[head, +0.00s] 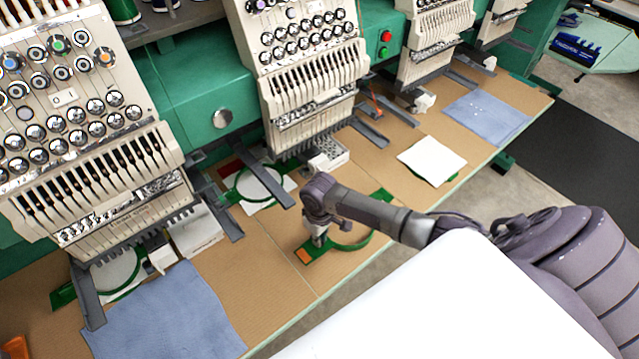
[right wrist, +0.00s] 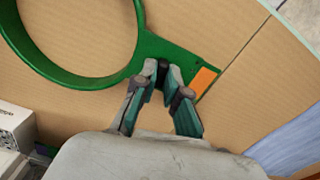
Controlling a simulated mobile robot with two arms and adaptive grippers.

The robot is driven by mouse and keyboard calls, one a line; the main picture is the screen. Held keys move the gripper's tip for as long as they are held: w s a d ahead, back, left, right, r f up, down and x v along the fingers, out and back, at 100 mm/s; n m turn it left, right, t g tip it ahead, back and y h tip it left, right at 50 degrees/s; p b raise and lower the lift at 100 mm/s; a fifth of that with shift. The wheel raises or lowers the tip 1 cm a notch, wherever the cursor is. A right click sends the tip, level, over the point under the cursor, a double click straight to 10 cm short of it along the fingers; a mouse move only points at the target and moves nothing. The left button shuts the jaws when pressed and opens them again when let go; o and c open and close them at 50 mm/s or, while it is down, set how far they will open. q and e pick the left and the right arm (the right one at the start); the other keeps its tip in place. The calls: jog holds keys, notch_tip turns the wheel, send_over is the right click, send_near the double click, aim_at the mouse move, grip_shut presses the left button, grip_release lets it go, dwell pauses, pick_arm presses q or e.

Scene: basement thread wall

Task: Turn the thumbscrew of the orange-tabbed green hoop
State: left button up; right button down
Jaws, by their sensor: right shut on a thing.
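The green hoop (head: 352,246) with the orange tab (head: 303,256) lies flat on the tan table, partly covered by my right arm in the head view. In the right wrist view, its ring (right wrist: 95,83) is at upper left and the orange tab (right wrist: 205,78) is just right of the fingers. My right gripper (right wrist: 162,78) points down at the neck between ring and tab. Its fingers are shut on the thumbscrew (right wrist: 162,66), a small dark piece mostly hidden between them. The right gripper (head: 319,238) also shows in the head view. My left gripper is not in view.
Embroidery machine heads (head: 300,70) stand along the table's back, with grey arms reaching over it. Another green hoop (head: 252,187) lies behind mine. A white cloth (head: 432,160) and blue cloths (head: 165,315) lie on the table. The table's front edge is close.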

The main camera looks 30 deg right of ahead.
jog(key=n, duration=0.4)
jog(key=shift+n, duration=2.9)
jog(key=c, duration=1.2)
grip_release()
notch_tip(320, 180, up, 12)
